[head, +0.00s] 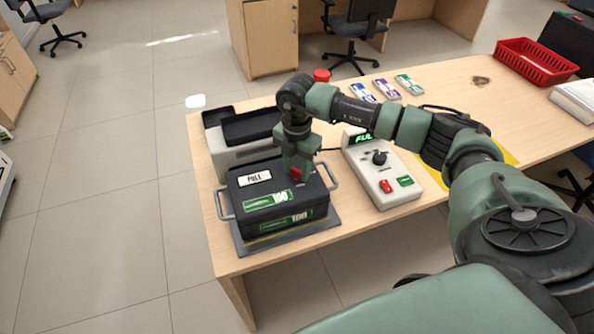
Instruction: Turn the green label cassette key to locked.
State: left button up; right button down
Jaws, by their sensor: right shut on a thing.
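The black cassette (240,203) with green labels marked 100 (268,201) sits on a grey plate (325,228) at the counter's near left corner. It has a metal handle at each side and a white tag reading FULL (255,177) on its lid. My right gripper (298,181) points down at the right part of the lid and is shut on the cassette key there. The fingers largely hide the key, so I cannot tell which way it is turned. A small red part shows at the fingers. My left gripper is out of view.
A white control box (372,185) with a knob, red and green buttons and a lit green display stands right of the cassette. A grey machine (222,150) stands behind it. Banknote bundles (386,88) and a red basket (535,62) lie farther back.

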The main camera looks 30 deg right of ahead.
aim_at(297, 170)
jog(key=n+b, duration=0.2)
jog(key=n, duration=0.3)
jog(key=shift+f+n+b, duration=0.1)
jog(key=shift+n+b, duration=0.2)
jog(key=shift+b, duration=0.1)
jog(key=n+b, duration=0.2)
jog(key=n, duration=0.2)
jog(key=shift+n, duration=0.4)
jog(key=c, duration=0.9)
grip_release()
notch_tip(297, 170, up, 8)
jog(key=shift+r+b, duration=0.1)
jog(key=shift+b, duration=0.7)
